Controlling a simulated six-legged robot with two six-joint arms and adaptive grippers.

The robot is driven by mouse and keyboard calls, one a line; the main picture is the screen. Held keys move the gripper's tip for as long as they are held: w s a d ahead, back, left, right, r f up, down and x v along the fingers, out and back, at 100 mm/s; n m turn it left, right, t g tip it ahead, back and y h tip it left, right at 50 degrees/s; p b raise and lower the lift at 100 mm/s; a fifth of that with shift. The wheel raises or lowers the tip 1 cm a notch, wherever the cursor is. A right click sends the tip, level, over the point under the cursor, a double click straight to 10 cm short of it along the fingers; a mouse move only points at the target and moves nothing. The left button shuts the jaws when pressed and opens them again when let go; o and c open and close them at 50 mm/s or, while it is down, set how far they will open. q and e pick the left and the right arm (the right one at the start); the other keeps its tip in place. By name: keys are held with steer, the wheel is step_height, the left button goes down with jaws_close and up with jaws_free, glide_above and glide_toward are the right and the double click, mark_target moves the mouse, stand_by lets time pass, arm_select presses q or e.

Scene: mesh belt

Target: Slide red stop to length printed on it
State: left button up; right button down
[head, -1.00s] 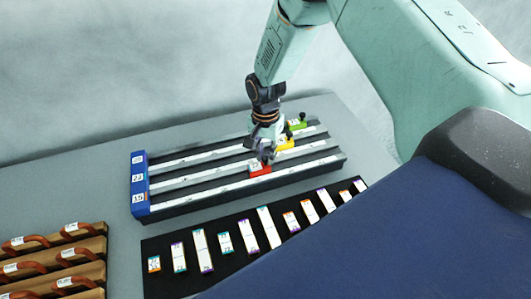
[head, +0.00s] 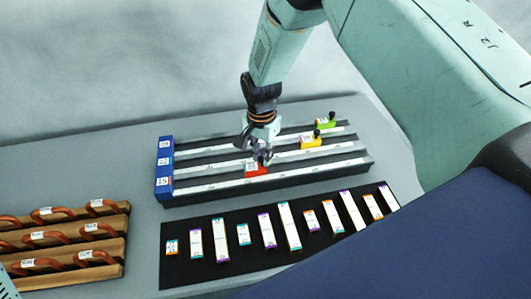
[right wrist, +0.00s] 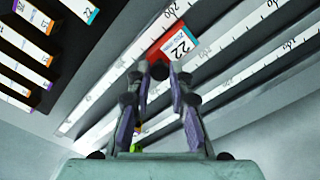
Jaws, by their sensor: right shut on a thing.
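The red stop (head: 257,170) sits on the front rail of the measuring fixture (head: 270,183), roughly midway along. My right gripper (head: 262,160) is shut on the red stop from above. In the right wrist view, the fingertips (right wrist: 160,70) meet at the red stop (right wrist: 150,52). Its white label (right wrist: 180,45) has a blue strip and reads 22; the smaller print is too blurred to read. Printed scales run along the rails (right wrist: 110,84). The blue end block (head: 164,172) stands left of the stop. My left gripper is not in view.
A yellow stop (head: 311,142) and a green stop (head: 325,123), each with a black knob, sit on the rails behind. A black mat (head: 200,270) with several labelled strips lies in front. Wooden racks (head: 110,253) with red-brown handles stand at left.

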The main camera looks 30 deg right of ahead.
steer(key=c, duration=1.4)
jaws_free()
steer(key=shift+s, duration=0.1)
steer(key=shift+c, duration=0.2)
steer(key=shift+o, duration=1.2)
steer(key=shift+d, duration=0.15)
steer(key=shift+r, duration=0.25)
step_height(320, 180, up, 12)
steer(key=shift+f, duration=0.25)
steer(key=shift+f, duration=0.1)
